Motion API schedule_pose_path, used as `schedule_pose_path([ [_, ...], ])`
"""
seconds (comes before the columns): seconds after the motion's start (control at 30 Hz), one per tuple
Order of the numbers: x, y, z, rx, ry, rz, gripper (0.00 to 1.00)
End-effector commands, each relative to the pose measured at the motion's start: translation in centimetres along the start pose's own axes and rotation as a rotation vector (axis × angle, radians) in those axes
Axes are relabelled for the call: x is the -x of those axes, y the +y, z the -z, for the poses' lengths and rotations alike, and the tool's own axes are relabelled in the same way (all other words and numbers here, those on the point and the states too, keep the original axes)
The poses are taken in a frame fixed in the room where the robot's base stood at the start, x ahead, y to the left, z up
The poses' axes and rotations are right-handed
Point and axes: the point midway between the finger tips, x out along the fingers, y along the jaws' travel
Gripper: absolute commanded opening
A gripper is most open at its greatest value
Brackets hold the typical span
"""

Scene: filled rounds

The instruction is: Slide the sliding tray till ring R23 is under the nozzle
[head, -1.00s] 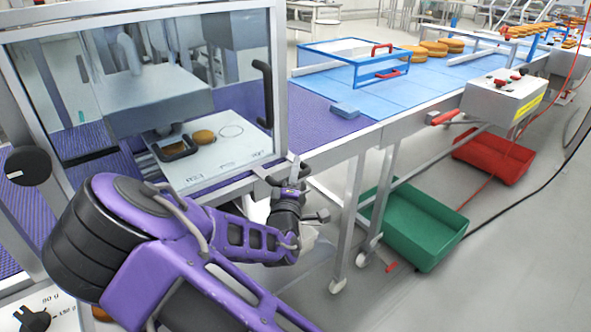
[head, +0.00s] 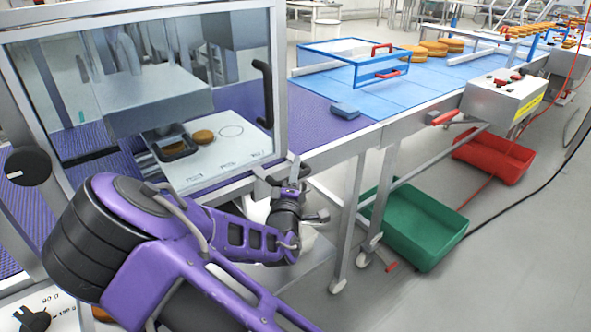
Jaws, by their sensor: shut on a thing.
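The sliding tray (head: 215,163) is a pale plate behind the clear guard at left. It bears an empty drawn ring (head: 231,130) at its right, a round brown cake (head: 202,136) in the middle, and a dark pan (head: 178,152) with a cake in it at the left. Small ring labels on the plate are too small to read. The nozzle is hidden; a grey machine head (head: 157,100) hangs above the tray's left end. My gripper (head: 284,177) is shut on a dark handle (head: 263,186) at the tray's front right, outside the guard.
The guard frame (head: 279,80) with a black handle (head: 264,93) stands close behind my gripper. A green crate (head: 413,222) and a red crate (head: 494,157) stand on the floor at right.

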Motion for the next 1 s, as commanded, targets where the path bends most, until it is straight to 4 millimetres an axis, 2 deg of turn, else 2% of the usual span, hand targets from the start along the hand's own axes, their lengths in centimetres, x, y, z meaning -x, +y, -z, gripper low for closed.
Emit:
schedule_pose_path([
  [0.03, -0.3, 0.8, -0.1, -0.004, -0.002, -0.020, 0.00],
  [0.2, 0.6, 0.9, 0.9, -0.004, -0.001, -0.019, 0.00],
  [0.4, 0.6, 0.8, 0.8, -0.004, -0.002, -0.019, 0.00],
  [0.43, 0.6, 0.8, 0.8, -0.004, -0.002, -0.019, 0.31],
  [0.53, 0.6, 0.7, 0.8, -0.004, -0.002, -0.019, 0.49],
  [0.57, 0.6, 0.7, 0.8, -0.004, -0.001, -0.018, 0.52],
  [0.83, 1.0, 0.3, 0.9, -0.001, 0.000, -0.009, 0.52],
  [1.0, 3.2, 0.2, 0.9, 0.000, 0.002, -0.005, 0.52],
])
